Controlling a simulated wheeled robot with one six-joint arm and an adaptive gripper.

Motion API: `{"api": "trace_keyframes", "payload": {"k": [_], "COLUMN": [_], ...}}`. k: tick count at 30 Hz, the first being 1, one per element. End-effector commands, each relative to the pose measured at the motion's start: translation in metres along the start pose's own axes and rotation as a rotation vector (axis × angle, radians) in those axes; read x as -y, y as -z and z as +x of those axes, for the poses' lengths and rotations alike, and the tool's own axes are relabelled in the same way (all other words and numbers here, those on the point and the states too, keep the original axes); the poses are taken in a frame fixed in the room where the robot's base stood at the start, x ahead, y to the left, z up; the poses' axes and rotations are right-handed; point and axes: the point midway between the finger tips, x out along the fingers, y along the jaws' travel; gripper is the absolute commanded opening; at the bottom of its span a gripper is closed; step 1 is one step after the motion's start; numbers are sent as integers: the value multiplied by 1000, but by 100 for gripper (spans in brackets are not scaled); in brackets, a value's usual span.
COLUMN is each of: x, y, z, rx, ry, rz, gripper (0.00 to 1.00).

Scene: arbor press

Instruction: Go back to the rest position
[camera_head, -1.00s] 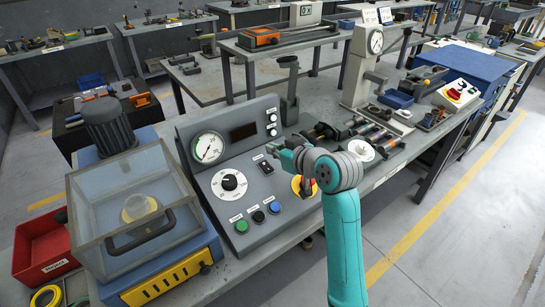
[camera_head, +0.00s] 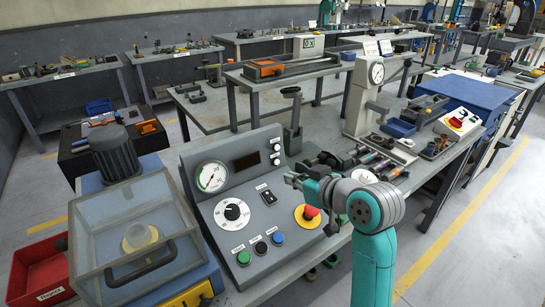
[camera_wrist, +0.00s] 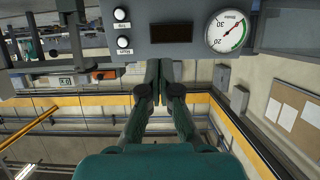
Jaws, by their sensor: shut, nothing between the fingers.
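My gripper (camera_head: 292,180) is at the end of my teal arm, above the right part of the grey control panel (camera_head: 226,185). In the wrist view my gripper (camera_wrist: 160,70) has its two dark fingers together, with nothing between them. The wrist picture is upside down, with the panel's gauge (camera_wrist: 229,31) at the top right. The red emergency button (camera_head: 311,211) on its yellow base is now in clear view below my gripper.
A clear-lidded box (camera_head: 139,230) stands left of the panel. A red bin (camera_head: 40,270) is at the lower left. Open floor (camera_head: 470,245) lies at the right.

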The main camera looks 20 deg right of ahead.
Motion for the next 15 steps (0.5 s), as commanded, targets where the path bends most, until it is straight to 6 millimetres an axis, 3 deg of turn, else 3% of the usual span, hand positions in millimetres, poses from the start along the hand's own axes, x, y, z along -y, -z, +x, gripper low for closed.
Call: {"api": "trace_keyframes", "payload": {"k": [5, 8, 15], "x": [1, 4, 19], "y": [-8, -26, -103], "z": [1, 4, 4], "rx": [1, -1, -17], "ry": [-3, -14, -68], "rz": [9, 32, 115], "gripper": [0, 0, 0]}}
